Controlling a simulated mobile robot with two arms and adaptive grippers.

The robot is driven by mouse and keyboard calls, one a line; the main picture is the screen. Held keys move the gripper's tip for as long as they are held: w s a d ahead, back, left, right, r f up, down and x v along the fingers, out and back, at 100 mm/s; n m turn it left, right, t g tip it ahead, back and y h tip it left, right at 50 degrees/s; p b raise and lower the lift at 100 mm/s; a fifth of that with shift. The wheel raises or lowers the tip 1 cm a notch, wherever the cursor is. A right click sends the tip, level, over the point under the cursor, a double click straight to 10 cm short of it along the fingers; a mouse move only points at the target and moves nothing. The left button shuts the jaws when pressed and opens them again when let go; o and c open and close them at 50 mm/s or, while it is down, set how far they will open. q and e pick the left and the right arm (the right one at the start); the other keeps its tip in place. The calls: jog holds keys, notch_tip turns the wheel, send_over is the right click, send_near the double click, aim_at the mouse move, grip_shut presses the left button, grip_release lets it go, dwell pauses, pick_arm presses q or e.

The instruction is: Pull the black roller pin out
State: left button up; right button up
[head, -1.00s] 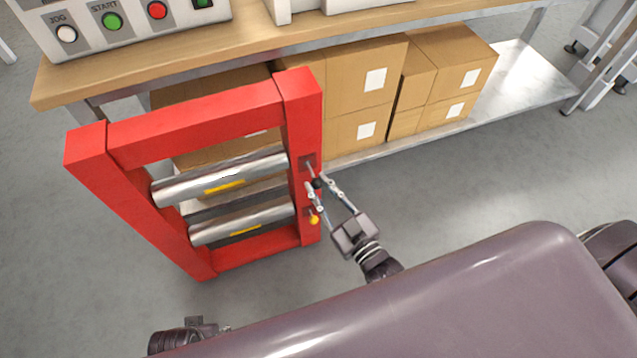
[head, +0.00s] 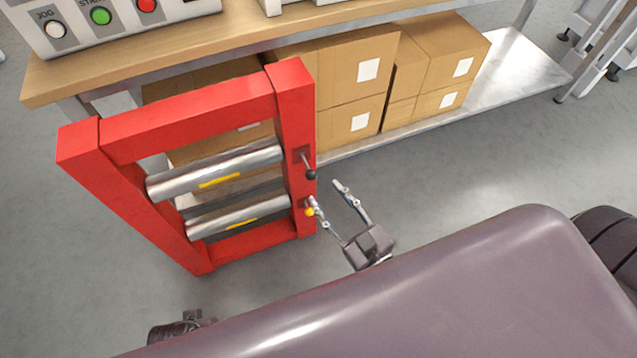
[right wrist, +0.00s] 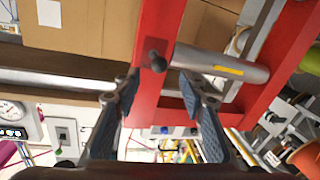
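The black roller pin (head: 311,174) sticks out of the right upright of the red frame (head: 296,130), beside the upper roller. Its black knob also shows in the right wrist view (right wrist: 157,62), beyond the fingertips. My right gripper (head: 326,194) is open and empty, apart from the knob and a little to its lower right; its fingers point toward the frame. In the right wrist view its two fingers (right wrist: 160,88) are spread wide. A dark part that appears to be my left gripper (head: 182,328) shows at the lower left, mostly hidden, its fingers unclear.
A yellow-knobbed pin (head: 310,212) sits below the black one, close to my right gripper's left finger. The frame holds an upper steel roller (head: 215,173) and a lower one (head: 240,216). Cardboard boxes (head: 357,80) fill the bench shelf behind. The floor to the right is clear.

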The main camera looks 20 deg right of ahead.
jog(key=v, duration=0.6)
dwell(0.4)
